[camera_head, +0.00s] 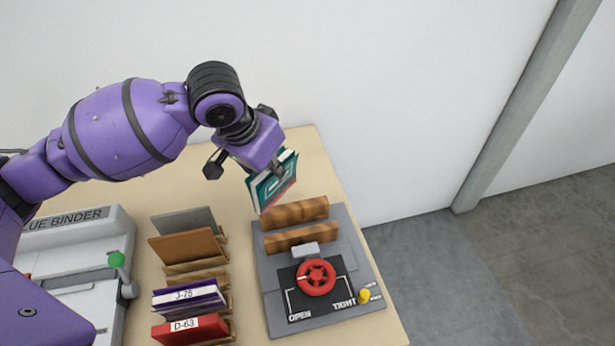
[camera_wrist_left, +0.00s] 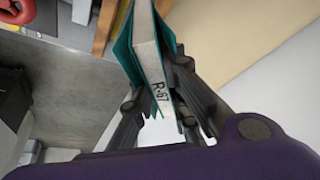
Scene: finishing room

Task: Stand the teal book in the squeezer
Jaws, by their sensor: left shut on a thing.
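The teal book (camera_head: 269,186) is held in my left gripper (camera_head: 278,168), tilted, above the back edge of the squeezer in the head view. In the left wrist view the teal book (camera_wrist_left: 146,50) shows a pale spine marked R-67 between the fingers of my left gripper (camera_wrist_left: 165,100). The squeezer (camera_head: 270,290) is a grey plate with two wooden jaws (camera_head: 297,224), a gap between them, and a red handwheel (camera_head: 316,277) marked OPEN and TIGHT. The book's lower end is near the rear jaw; I cannot tell whether they touch. My right gripper is not in view.
A rack left of the squeezer holds a grey book (camera_head: 184,222), a brown book (camera_head: 187,246), a purple book (camera_head: 188,297) marked J-76 and a red book (camera_head: 192,328) marked D-63. A glue binder (camera_head: 118,225) stands further left. A wall is behind the table (camera_head: 312,150).

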